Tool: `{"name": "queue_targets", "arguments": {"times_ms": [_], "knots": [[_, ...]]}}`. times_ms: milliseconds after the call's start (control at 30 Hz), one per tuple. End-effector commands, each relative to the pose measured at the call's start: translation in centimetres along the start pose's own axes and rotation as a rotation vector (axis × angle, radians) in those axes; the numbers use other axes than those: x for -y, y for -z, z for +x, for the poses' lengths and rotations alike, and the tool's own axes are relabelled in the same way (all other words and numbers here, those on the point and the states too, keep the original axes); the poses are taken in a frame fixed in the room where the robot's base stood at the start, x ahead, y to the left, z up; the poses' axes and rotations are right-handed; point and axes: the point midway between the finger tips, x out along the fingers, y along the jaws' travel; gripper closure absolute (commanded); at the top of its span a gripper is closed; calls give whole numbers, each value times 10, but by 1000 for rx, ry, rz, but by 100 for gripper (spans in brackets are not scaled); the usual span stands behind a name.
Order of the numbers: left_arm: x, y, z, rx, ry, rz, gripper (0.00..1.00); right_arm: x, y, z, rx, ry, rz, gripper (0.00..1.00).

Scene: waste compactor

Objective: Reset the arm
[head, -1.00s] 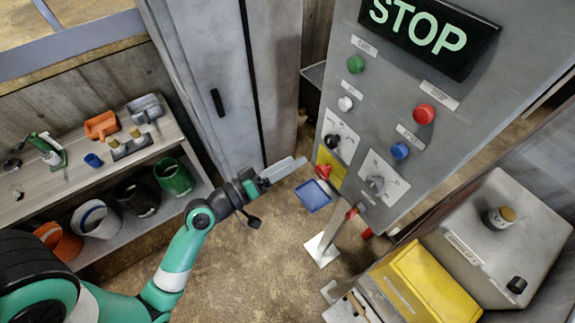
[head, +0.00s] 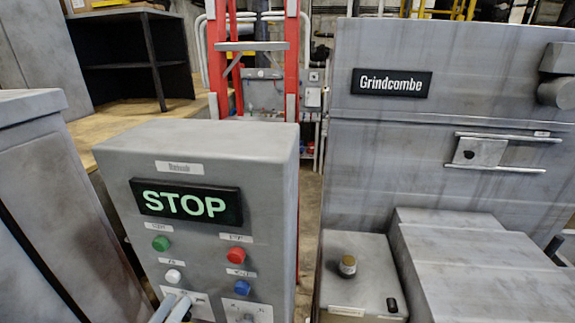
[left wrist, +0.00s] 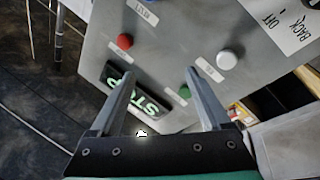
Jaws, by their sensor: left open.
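My left gripper (head: 172,305) shows at the bottom edge of the head view, in front of the lower left of the grey control box; only its finger ends are visible. In the left wrist view its two fingers (left wrist: 160,78) are spread apart with nothing between them. They point at the control box (left wrist: 170,60), which shows upside down there with its lit STOP sign. I cannot tell whether the fingers touch the panel. My right gripper is not in view.
The control box (head: 270,165) carries a green button (head: 161,243), red button (head: 236,255), white button (head: 173,276) and blue button (head: 242,288). The Grindcombe machine (head: 450,120) stands at right. A red ladder (head: 292,60) stands behind. A grey cabinet (head: 45,180) stands at left.

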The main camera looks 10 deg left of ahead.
Motion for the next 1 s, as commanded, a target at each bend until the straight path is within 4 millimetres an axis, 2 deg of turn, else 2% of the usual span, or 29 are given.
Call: {"name": "queue_targets", "arguments": {"times_ms": [33, 167, 200, 267, 300, 400, 433, 500, 567, 600, 700, 1000], "knots": [[-47, 31, 25, -27, -79, 55, 19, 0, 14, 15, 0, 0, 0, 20], [-141, 86, 64, -116, -225, 209, 19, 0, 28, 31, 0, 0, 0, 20], [-171, 104, 72, -153, -263, 258, 19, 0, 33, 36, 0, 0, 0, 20], [-216, 132, 81, -218, -310, 331, 19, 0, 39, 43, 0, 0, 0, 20], [-245, 152, 84, -267, -335, 379, 19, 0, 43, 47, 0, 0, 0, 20], [-306, 201, 83, -402, -358, 491, 19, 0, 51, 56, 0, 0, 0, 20], [-319, 214, 81, -442, -354, 521, 19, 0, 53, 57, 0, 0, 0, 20], [-339, 244, 73, -533, -313, 592, 19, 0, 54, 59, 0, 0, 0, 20], [-332, 260, 68, -586, -233, 657, 19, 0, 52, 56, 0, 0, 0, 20], [-323, 261, 69, -586, -184, 687, 19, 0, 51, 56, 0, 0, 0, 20], [-313, 263, 70, -584, -123, 726, 19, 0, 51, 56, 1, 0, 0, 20], [-312, 262, 71, -580, -121, 734, 19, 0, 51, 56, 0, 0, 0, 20]]}}
